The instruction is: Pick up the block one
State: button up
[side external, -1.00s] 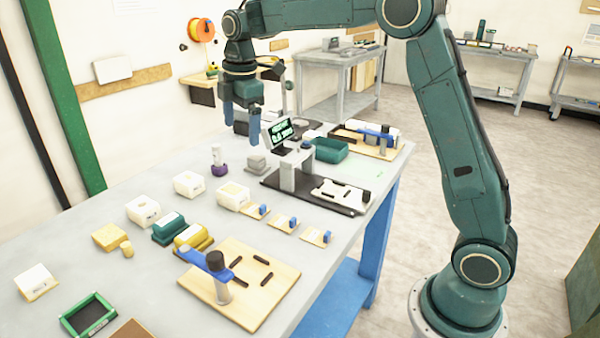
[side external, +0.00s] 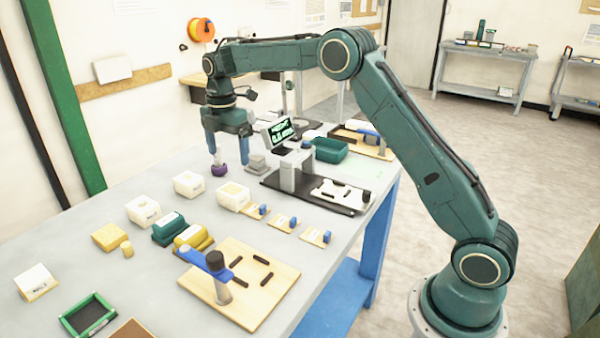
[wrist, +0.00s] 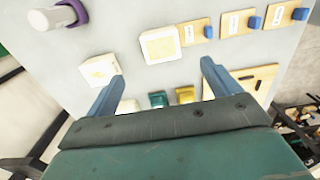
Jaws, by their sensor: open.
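Several white blocks stand on the grey table; their labels are too small to read, so I cannot tell which is block one. In the side view, one white block (side external: 233,196) is nearest the wooden cards and another (side external: 188,183) is to its left. A third (side external: 143,210) is closer to the camera. My gripper (side external: 228,156) is open and empty, pointing down above the table. It also shows in the wrist view (wrist: 165,70).
A purple-based cylinder (side external: 219,170) stands partly behind my gripper. Green (side external: 168,229) and yellow (side external: 192,238) blocks, wooden cards with blue clips (side external: 283,224), a wooden fixture board (side external: 262,292) and a display stand (side external: 282,130) surround the blocks.

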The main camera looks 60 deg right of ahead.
aim_at(232, 189)
jog(key=shift+f, duration=3.55)
jog(key=shift+a+f, duration=0.15)
jog(key=shift+f, duration=2.45)
jog(key=c, duration=1.1)
